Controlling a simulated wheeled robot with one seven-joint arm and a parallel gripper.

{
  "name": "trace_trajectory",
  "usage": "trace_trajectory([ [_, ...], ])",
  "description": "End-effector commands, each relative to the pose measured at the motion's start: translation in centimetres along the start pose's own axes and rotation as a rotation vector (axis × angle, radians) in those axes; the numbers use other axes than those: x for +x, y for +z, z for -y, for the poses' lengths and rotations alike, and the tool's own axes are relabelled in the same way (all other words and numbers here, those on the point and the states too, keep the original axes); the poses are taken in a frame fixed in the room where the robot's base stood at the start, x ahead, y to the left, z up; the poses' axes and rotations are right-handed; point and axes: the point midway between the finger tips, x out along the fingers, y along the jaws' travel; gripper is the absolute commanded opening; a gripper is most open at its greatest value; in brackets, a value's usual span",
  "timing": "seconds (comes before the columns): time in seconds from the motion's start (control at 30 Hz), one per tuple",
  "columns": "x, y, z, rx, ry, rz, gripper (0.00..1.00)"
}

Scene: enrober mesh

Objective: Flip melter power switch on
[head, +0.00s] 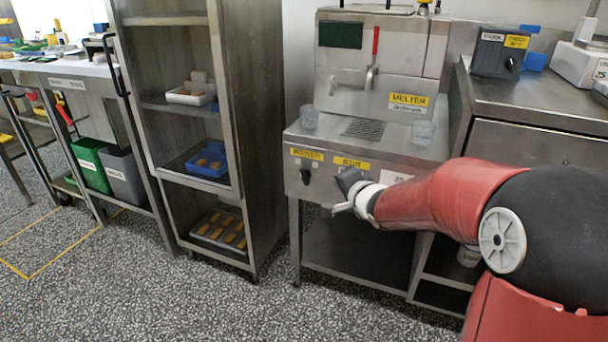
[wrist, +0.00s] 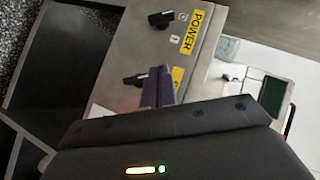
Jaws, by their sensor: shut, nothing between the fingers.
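The melter (head: 367,75) is a steel machine with a control panel (head: 319,181) across its lower front. The black power switch (head: 306,175) sits under the yellow POWER label (head: 307,155). In the wrist view the switch (wrist: 161,18) is beside that label (wrist: 196,31), with small O and I marks between; its handle appears to lie toward the O. My gripper is shut and empty. Its dark fingers (wrist: 157,72) show in the wrist view, beside a second black knob (wrist: 135,80), apart from the power switch. Whether they touch that second knob, I cannot tell.
The second knob belongs to another yellow label (head: 352,163). Glass beakers (head: 309,117) stand on the melter top. A steel shelf rack (head: 190,105) with trays stands to the left, and a steel counter (head: 540,100) to the right. The floor (head: 170,290) in front is clear.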

Motion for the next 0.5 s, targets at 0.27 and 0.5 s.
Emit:
trace_trajectory([
  [0.27, 0.2, 0.0, -0.1, -0.001, 0.001, -0.001, 0.00],
  [0.5, 3.3, 0.2, -0.3, -0.001, 0.002, 0.002, 0.00],
])
